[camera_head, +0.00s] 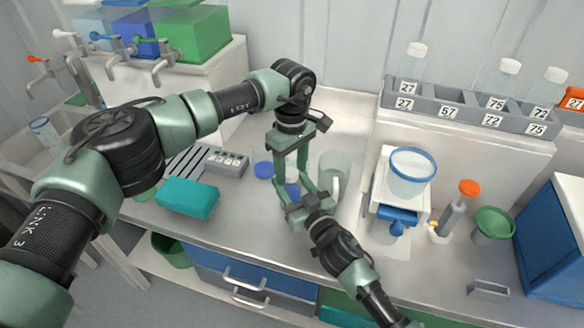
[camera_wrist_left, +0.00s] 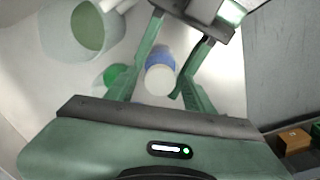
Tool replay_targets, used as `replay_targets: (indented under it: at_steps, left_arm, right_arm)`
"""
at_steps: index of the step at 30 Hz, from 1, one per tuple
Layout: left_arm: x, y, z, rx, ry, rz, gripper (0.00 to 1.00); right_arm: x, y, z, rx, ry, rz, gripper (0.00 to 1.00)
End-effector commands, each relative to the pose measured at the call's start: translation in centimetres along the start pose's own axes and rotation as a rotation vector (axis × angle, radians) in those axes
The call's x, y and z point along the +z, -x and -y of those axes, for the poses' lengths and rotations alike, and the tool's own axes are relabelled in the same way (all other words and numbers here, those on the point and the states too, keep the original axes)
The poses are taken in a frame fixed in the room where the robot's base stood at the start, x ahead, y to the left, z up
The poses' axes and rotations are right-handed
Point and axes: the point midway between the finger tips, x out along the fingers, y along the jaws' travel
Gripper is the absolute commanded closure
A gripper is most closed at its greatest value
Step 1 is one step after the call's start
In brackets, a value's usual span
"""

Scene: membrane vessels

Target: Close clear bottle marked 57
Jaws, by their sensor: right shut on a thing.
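A small bottle (camera_head: 292,174) with a pale round top and blue lower down stands on the bench between my grippers. In the left wrist view its whitish top and blue part (camera_wrist_left: 160,70) lie between the fingers; no number is readable. My right gripper (camera_head: 293,194) comes from the front and is shut on the bottle. My left gripper (camera_head: 291,178) points down over it, fingers apart on either side of the top, with visible gaps. A blue disc, perhaps a cap (camera_head: 263,170), lies on the bench just left. I cannot tell whether the bottle is capped.
A clear beaker (camera_head: 334,168) stands close right of the grippers. A teal sponge (camera_head: 188,197) and a grey device (camera_head: 226,163) lie left. A raised rack (camera_head: 448,96) holds several bottles, and its slot labelled 57 looks empty. A stand with a blue-rimmed vessel (camera_head: 412,172) is right.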

Motion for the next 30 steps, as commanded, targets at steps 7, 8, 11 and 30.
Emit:
replay_targets:
  at_steps: [7,8,11,30]
  left_arm:
    - [0.1,0.0,0.0,-0.001,0.001,0.002,0.41]
    - [0.1,0.0,0.0,-0.001,0.001,0.002,0.41]
    - [0.1,0.2,0.0,0.0,0.001,0.002,0.41]
    - [0.0,11.1,-0.1,0.001,0.002,0.001,0.41]
  right_arm:
    - [0.0,0.0,0.0,0.0,0.0,0.0,1.0]
    - [0.0,0.0,0.0,0.0,0.0,0.0,1.0]
    - [0.0,0.0,0.0,0.0,0.0,0.0,1.0]
    - [0.0,0.0,0.0,0.0,0.0,0.0,1.0]
